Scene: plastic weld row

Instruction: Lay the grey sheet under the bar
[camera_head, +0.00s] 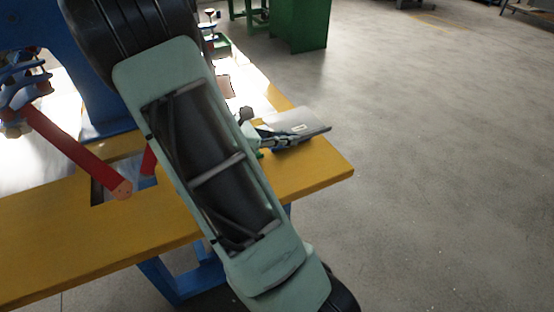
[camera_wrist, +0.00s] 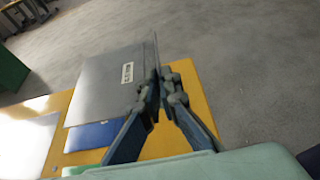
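The grey sheet (camera_head: 300,128) is a flat plate with a small white label, at the right end of the yellow-edged table in the head view. In the wrist view the grey sheet (camera_wrist: 105,88) extends left from my gripper, over the table. My gripper (camera_wrist: 160,82) has its fingers close together at the sheet's right edge and appears shut on it. In the head view my gripper (camera_head: 268,138) is partly hidden by my arm. The bar cannot be made out; my arm covers much of the blue machine's area.
A blue machine (camera_head: 100,100) with a red lever (camera_head: 75,150) stands at the left. A blue piece (camera_wrist: 92,136) lies beneath the grey sheet, and a white surface (camera_wrist: 25,145) is left of it. The yellow table edge (camera_head: 90,238) runs along the front. Open floor lies right.

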